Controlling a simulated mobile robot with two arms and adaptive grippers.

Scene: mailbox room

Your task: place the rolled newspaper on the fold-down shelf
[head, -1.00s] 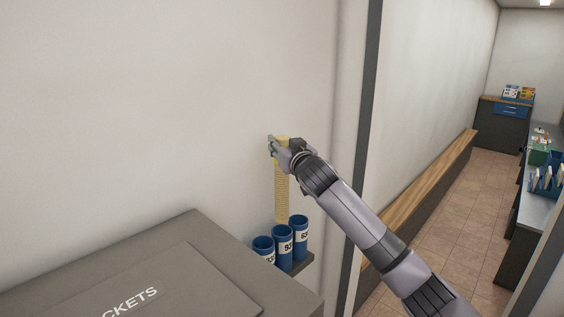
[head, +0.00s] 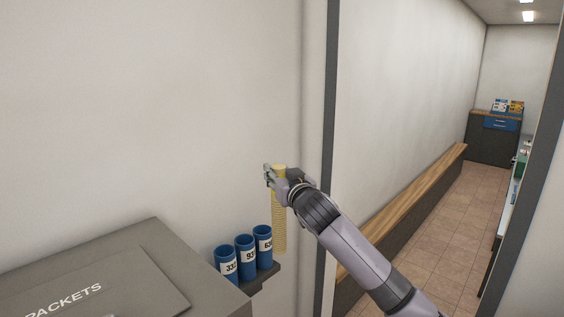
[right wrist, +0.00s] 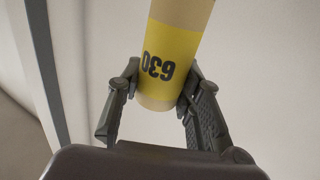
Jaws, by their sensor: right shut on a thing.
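The rolled newspaper (head: 280,230) is a pale yellow upright roll, held beside the blue tubes in the head view. In the right wrist view the roll (right wrist: 165,60) shows a yellow band with the number 630. My right gripper (head: 272,176) is shut on the roll near its upper end; the fingers (right wrist: 158,95) press on both sides in the wrist view. My left gripper is not in view. I see no shelf that I can clearly tell is the fold-down one; a wooden-topped ledge (head: 430,180) runs along the wall beyond the doorway.
Several blue numbered tubes (head: 245,258) stand on a small dark wall bracket (head: 262,280). A grey packets box (head: 150,240) is at the lower left. A dark door frame post (head: 331,120) stands right of the roll. Tiled floor (head: 440,230) is clear beyond the doorway.

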